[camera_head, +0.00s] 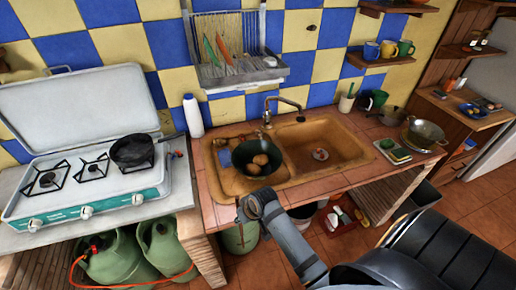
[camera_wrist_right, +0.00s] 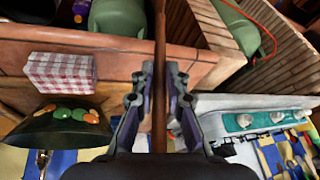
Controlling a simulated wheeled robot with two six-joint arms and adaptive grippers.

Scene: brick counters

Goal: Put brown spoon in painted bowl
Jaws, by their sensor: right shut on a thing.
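The painted bowl (camera_head: 240,152) is dark green and stands in the left part of the sink, with round brownish shapes showing inside it. In the right wrist view, a dark bowl (camera_wrist_right: 40,135) with orange and green painted spots lies at the lower left, apart from the fingers. My right gripper (camera_wrist_right: 160,100) is shut on the brown spoon (camera_wrist_right: 160,40), whose long thin shaft runs between the fingers. My right arm reaches toward the sink's front edge in the head view. My left gripper is not in view.
A stove (camera_head: 110,204) with a black pan (camera_head: 132,150) is at the left. A white bottle (camera_head: 193,115) and a faucet (camera_head: 284,101) stand at the sink. A red-and-white checked item (camera_wrist_right: 60,72) shows near the bowl. The sink's right part is mostly empty.

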